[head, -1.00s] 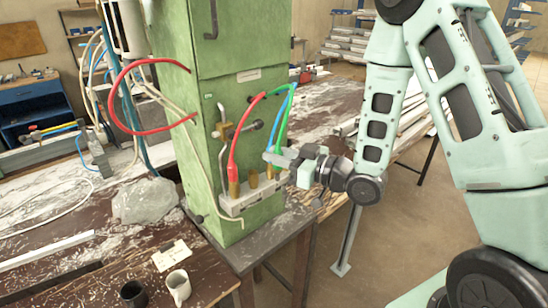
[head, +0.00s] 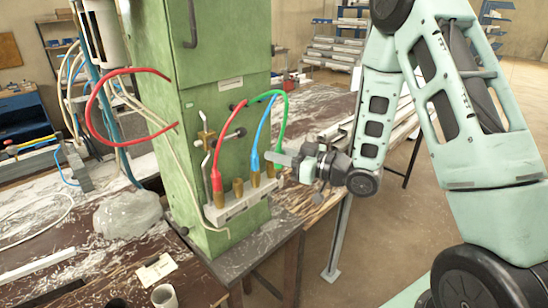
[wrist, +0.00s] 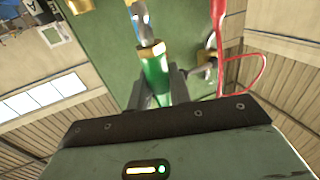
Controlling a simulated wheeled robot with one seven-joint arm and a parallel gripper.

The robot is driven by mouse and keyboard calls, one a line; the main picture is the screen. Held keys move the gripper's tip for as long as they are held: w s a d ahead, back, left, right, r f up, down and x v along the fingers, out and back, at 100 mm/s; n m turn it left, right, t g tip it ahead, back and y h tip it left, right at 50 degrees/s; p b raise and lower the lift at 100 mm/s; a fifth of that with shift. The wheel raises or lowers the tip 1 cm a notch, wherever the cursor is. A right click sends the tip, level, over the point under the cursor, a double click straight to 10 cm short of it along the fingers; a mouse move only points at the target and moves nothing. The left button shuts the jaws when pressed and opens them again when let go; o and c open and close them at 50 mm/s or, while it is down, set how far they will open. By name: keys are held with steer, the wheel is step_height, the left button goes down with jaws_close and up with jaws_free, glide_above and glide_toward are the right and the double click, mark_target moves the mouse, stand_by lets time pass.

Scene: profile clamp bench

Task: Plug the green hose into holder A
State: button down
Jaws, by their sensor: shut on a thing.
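The green hose (head: 282,108) arcs out of the green cabinet and down to my gripper (head: 278,158). In the wrist view, my gripper (wrist: 160,88) is shut on its green end (wrist: 154,78), with a brass tip (wrist: 152,51) beyond the fingers. The holder block (head: 238,207) at the cabinet's foot bears a row of brass sockets. The red hose (head: 216,180) stands in the leftmost, a bare brass socket (head: 238,188) is beside it, then the blue hose (head: 255,160). Another brass socket (head: 270,171) is just below my gripper. I cannot read which holder is A.
The green cabinet (head: 225,120) rises behind the holders. A brass valve (head: 207,140) and a thin pipe stand at its left front. A loose red hose loop (head: 92,105) hangs left.

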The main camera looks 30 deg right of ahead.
steer(key=w+d, duration=0.3)
steer(key=d, duration=0.9)
steer(key=shift+w+f+b, duration=0.2)
steer(key=shift+w+b, duration=0.2)
steer(key=shift+b, duration=0.05)
stand_by(0.7)
steer(key=shift+w+a, duration=0.15)
steer(key=w+a+b, duration=0.1)
steer(key=w+a, duration=0.3)
steer(key=w, duration=0.9)
steer(key=shift+w+a+b, duration=0.2)
steer(key=shift+w+b, duration=0.05)
steer(key=shift+b, duration=0.1)
stand_by(1.6)
stand_by(0.3)
steer(key=shift+f+b, duration=0.15)
steer(key=shift+b, duration=0.4)
stand_by(1.4)
